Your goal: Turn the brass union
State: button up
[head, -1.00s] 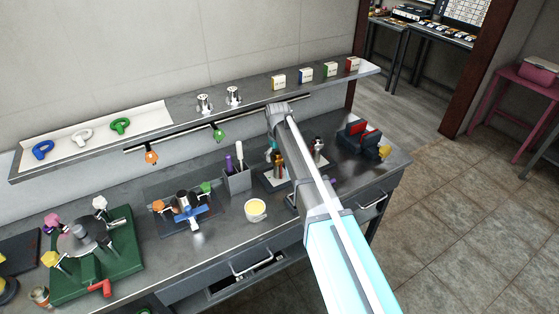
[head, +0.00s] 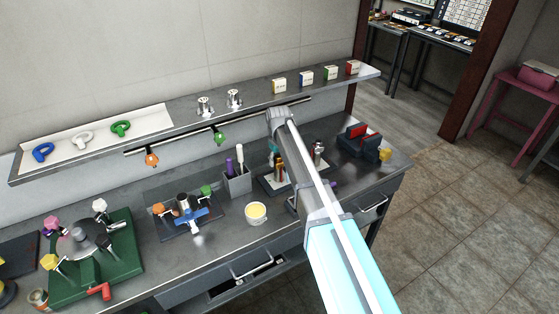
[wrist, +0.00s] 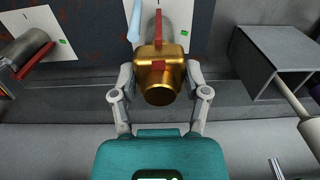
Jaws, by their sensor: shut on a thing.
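The brass union (wrist: 160,72) is a gold-coloured fitting with a round open end facing the wrist camera. A red stripe (wrist: 158,27) runs above it, and a red patch shows on its body. My gripper (wrist: 160,80) has one finger on each side of the union and is shut on it. Behind the union is a white plate (wrist: 178,42) with a small green mark. In the head view, my arm covers my gripper and part of the fittings; I cannot clearly tell the union there.
Left of the union in the wrist view is a dark metal cylinder (wrist: 30,50) with a red stripe. A pale blue rod (wrist: 134,20) stands close by. To the right is a grey tool box (wrist: 258,65).

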jog(key=shift+d+m, duration=0.1)
jog(key=shift+m, duration=0.4)
jog(key=m, duration=0.3)
jog(key=shift+w, duration=0.1)
jog(key=shift+m, duration=2.1)
jog(key=o, duration=1.2)
jog(key=shift+c, duration=0.2)
jog(key=shift+s, duration=0.2)
